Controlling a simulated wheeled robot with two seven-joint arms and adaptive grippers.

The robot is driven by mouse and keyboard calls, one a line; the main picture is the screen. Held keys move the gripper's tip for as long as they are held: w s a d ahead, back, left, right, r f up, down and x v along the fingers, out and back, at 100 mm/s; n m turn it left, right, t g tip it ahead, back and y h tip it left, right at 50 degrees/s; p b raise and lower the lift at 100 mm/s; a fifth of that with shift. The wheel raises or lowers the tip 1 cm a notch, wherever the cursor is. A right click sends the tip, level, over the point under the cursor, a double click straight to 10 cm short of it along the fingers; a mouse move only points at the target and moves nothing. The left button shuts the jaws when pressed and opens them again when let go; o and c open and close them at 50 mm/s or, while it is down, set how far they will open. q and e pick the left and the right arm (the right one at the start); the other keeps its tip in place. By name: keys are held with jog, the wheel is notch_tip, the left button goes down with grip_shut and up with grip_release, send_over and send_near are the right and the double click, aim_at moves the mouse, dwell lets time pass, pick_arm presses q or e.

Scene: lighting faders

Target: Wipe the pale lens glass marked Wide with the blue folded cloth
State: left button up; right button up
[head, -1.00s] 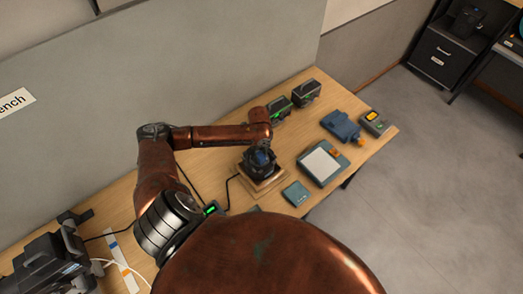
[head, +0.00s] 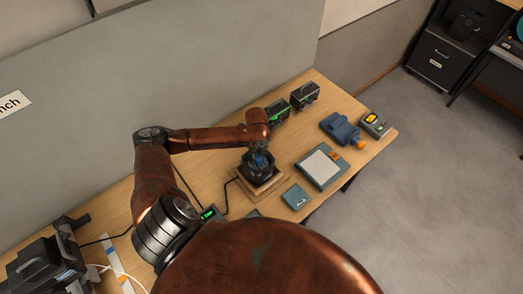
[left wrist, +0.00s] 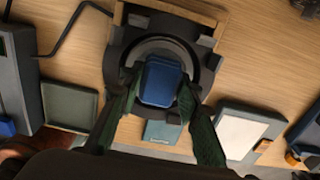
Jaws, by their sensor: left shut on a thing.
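My left gripper (left wrist: 160,97) is shut on the blue folded cloth (left wrist: 161,76), with one green finger at each side of it. The cloth is over the middle of a round black lamp head (left wrist: 118,66). The cloth hides most of the lens, so I see no pale glass and no Wide mark. I cannot tell whether the cloth touches the glass. My right gripper is not in view.
The lamp stands on a wooden base (head: 264,190). A small teal box (head: 296,197), a pad with a pale face (head: 320,166), a blue bottle-like thing (head: 339,126) and a yellow-screened device (head: 375,124) lie to the right. Two black boxes (head: 277,115) (head: 305,95) stand behind.

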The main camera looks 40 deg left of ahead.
aim_at(261, 161)
pick_arm(q)
jog(key=shift+s+d+p, duration=0.3)
jog(key=shift+d+p, duration=0.15)
jog(key=shift+d, duration=0.3)
jog(key=r+p, duration=0.1)
jog(key=d+r+p, duration=0.1)
jog(key=r+p, duration=0.1)
jog(key=shift+s, duration=0.1)
jog(key=shift+r+p, duration=0.3)
notch_tip(261, 161, up, 2)
jog(key=shift+a+r+p, duration=0.1)
jog(key=shift+p, duration=0.35)
jog(key=shift+r, duration=1.1)
